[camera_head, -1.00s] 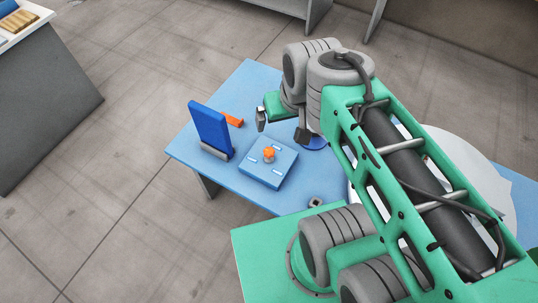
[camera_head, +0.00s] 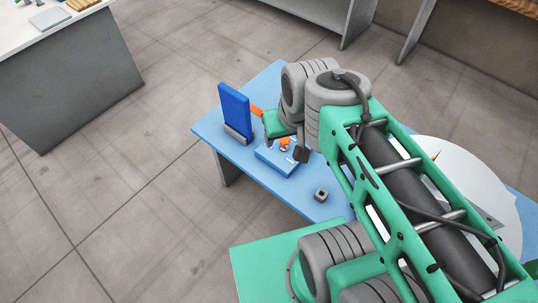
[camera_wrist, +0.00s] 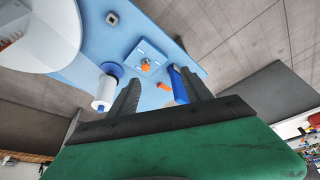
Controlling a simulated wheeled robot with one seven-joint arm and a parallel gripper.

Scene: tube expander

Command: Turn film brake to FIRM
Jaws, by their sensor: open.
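A blue box (camera_head: 269,164) with white marks and an orange knob (camera_head: 285,143) on top sits on the light blue table. I cannot read the marks or confirm that this knob is the film brake. The wrist view shows the box (camera_wrist: 156,55) and knob (camera_wrist: 145,67) beyond my fingers, left of the middle of the gap. My gripper (camera_wrist: 160,85) is open and empty, its two dark fingers spread apart.
A blue upright panel (camera_head: 234,107) in a grey foot stands left of the box, with an orange piece (camera_head: 257,111) behind it. A white roll (camera_wrist: 103,93) is beside my left finger. A grey square part (camera_head: 321,195) lies in front. A white disc (camera_head: 462,165) is right.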

